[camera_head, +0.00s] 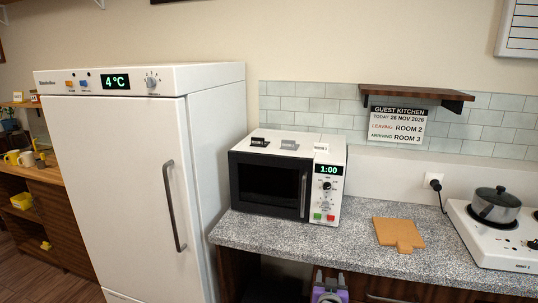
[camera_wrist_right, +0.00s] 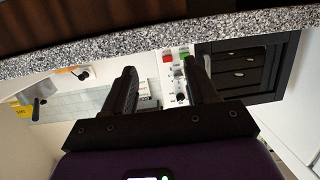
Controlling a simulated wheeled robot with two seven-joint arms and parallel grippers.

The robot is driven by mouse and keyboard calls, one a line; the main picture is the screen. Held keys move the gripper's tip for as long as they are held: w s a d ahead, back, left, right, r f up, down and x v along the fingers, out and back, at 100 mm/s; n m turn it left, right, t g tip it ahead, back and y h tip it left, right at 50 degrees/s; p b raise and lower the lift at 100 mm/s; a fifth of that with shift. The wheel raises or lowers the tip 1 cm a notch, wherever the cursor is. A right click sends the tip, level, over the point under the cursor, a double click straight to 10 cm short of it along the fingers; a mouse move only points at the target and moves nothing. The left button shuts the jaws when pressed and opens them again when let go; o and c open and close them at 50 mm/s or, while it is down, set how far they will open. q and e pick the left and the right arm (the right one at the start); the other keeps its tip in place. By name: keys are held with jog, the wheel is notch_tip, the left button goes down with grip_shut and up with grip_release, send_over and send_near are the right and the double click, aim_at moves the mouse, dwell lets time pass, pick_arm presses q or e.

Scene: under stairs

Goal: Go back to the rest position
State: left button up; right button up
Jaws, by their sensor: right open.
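My right gripper (camera_head: 330,278) shows at the bottom edge of the head view, in front of the counter's front edge and below the microwave. In the right wrist view its two dark fingers (camera_wrist_right: 160,78) stand apart with nothing between them. My left gripper is in neither view.
The granite counter (camera_head: 350,245) bears a closed microwave (camera_head: 270,182) showing 1:00, a wooden board (camera_head: 398,233), and a white hob (camera_head: 480,235) with a lidded pot (camera_head: 495,205). A closed white fridge (camera_head: 125,180) stands left. A small shelf (camera_head: 415,92) hangs above.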

jog(key=s+a+f+g+y+p, duration=0.1)
jog(key=s+f+g+y, duration=0.15)
jog(key=s+f, duration=0.6)
jog(key=s+f+g+y, duration=0.1)
jog(key=s+f+g, duration=0.35)
jog(key=f, duration=0.75)
jog(key=s+a+f+g+y, duration=0.2)
jog(key=s+a+f+g, duration=0.1)
jog(key=s, duration=0.9)
jog(key=s+a+f+g+y+p, duration=0.1)
jog(key=s+a+f+g, duration=0.3)
jog(key=s, duration=0.9)
jog(key=shift+s+a+f+g+y, duration=0.15)
jog(key=shift+a+f+g+y, duration=0.15)
jog(key=shift+a+f+y, duration=0.25)
jog(key=shift+d, duration=0.1)
